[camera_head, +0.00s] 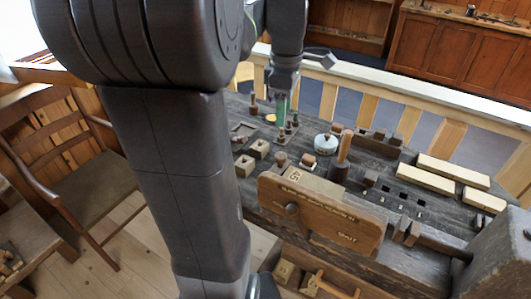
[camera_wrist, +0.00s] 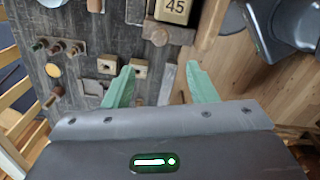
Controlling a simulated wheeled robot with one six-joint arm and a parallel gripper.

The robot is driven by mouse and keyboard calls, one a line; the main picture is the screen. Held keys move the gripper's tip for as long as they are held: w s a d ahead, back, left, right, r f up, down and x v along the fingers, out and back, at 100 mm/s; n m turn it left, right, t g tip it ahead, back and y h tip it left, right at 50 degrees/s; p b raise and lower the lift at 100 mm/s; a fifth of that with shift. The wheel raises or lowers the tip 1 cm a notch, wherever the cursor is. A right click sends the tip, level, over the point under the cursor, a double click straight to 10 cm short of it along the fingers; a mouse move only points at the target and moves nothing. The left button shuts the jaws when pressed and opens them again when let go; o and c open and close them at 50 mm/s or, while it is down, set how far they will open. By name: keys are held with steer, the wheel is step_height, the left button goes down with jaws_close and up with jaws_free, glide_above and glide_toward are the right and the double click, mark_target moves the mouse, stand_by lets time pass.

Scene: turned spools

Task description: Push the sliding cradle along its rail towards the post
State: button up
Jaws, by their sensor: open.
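My gripper (camera_head: 282,108) is over the far left part of the dark workbench in the head view. In the wrist view its two green fingers (camera_wrist: 162,86) are wide apart with nothing held between them. A pale block marked 45 (camera_head: 312,181) sits behind a lettered brown wooden board (camera_head: 325,222). The block (camera_wrist: 173,11) and part of the board (camera_wrist: 210,22) also show at the top of the wrist view. I cannot tell for certain which part is the cradle or its rail. An upright wooden handle (camera_head: 344,147) in a dark base, possibly the post, stands beyond the block.
Small holed blocks (camera_head: 259,148) and several pegs (camera_wrist: 58,48) are near my gripper. A round white-topped pot (camera_head: 326,143) stands mid-bench. Long pale bars (camera_head: 452,171) lie at right, near a big grey block (camera_head: 500,255). A railing (camera_head: 375,100) runs behind the bench.

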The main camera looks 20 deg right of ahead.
mark_target(282, 155)
step_height(282, 155, down, 14)
steer(key=shift+r, duration=0.15)
stand_by(0.3)
jaws_close()
